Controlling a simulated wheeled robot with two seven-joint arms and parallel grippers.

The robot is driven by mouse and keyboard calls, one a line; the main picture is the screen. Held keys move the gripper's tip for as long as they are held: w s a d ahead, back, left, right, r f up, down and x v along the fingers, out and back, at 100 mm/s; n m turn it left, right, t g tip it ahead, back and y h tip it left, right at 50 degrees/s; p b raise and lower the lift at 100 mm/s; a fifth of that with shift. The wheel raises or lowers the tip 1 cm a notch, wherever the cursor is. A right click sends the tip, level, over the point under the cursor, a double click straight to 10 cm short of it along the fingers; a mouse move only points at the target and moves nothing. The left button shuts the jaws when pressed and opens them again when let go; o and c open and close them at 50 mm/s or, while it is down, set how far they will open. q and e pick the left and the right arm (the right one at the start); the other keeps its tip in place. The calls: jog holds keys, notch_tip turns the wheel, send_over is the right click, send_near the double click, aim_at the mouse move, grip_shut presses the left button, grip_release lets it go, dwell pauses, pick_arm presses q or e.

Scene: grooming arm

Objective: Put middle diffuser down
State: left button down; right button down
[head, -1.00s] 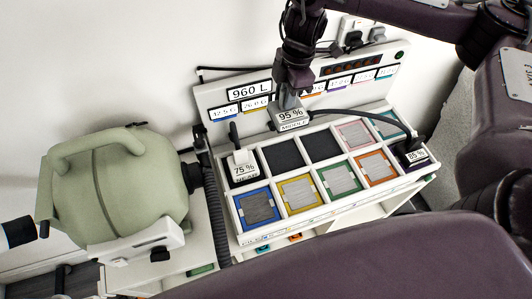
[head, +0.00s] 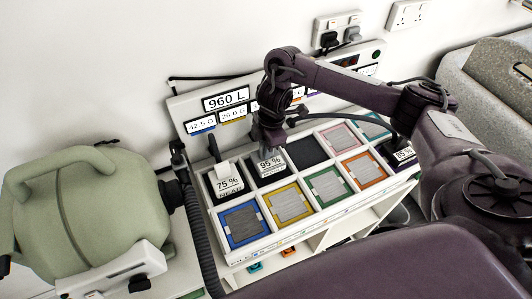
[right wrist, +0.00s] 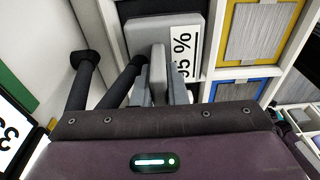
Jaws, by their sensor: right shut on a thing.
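The middle diffuser (head: 268,163), a grey block with a white "95 %" label, is at the second back-row compartment from the left. It looks upright; I cannot tell whether it rests on the compartment floor. My right gripper (head: 266,147) is shut on its top from above. In the right wrist view the fingers (right wrist: 158,78) close on the grey block (right wrist: 150,32), beside its partly hidden label. The rack (head: 270,243) is white with two rows of compartments. My left gripper is not in view.
The "75 %" diffuser (head: 227,182) stands just left, close to the held one. An empty black compartment (head: 307,152) lies to its right. The "85 %" diffuser (head: 401,156) is at the right end. A green tank (head: 85,200) and dark hose (head: 203,235) flank the rack's left side.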

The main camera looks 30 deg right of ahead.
jog(key=shift+w+f, duration=0.1)
jog(key=shift+f, duration=0.75)
jog(key=shift+f, duration=0.15)
jog(key=c, duration=1.5)
grip_release()
jog(key=shift+o, duration=0.2)
jog(key=r+p, duration=0.1)
jog(key=r, duration=0.3)
jog(key=d+r+p, duration=0.1)
jog(key=r, duration=0.3)
jog(key=r+p, duration=0.1)
jog(key=r, duration=0.3)
jog(key=shift+d+r, duration=0.1)
jog(key=shift+d, duration=0.15)
jog(key=shift+s, duration=0.2)
